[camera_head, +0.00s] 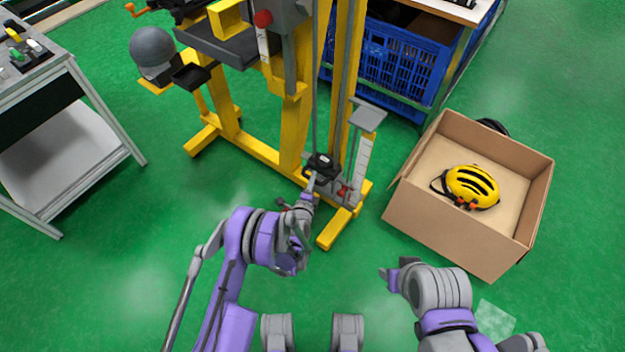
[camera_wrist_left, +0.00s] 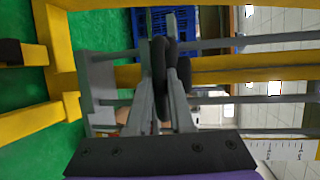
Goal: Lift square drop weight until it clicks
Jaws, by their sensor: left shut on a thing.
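The square drop weight (camera_head: 322,163) is a dark block low on the grey rails of the yellow drop tower (camera_head: 292,110), in the head view. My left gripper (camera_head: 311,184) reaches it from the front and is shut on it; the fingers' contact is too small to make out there. In the left wrist view, the left gripper's grey fingers (camera_wrist_left: 164,95) are close together at dark rounded parts between the rails, and the weight is largely hidden. My right gripper (camera_head: 392,277) is low and to the right, away from the tower; its opening cannot be made out.
An open cardboard box (camera_head: 450,228) with a yellow helmet (camera_head: 472,187) stands right of the tower. A blue crate (camera_head: 390,62) is behind. A grey-topped cart (camera_head: 62,150) stands at left, and a grey helmeted headform (camera_head: 153,52) by the tower. Green floor is clear at front left.

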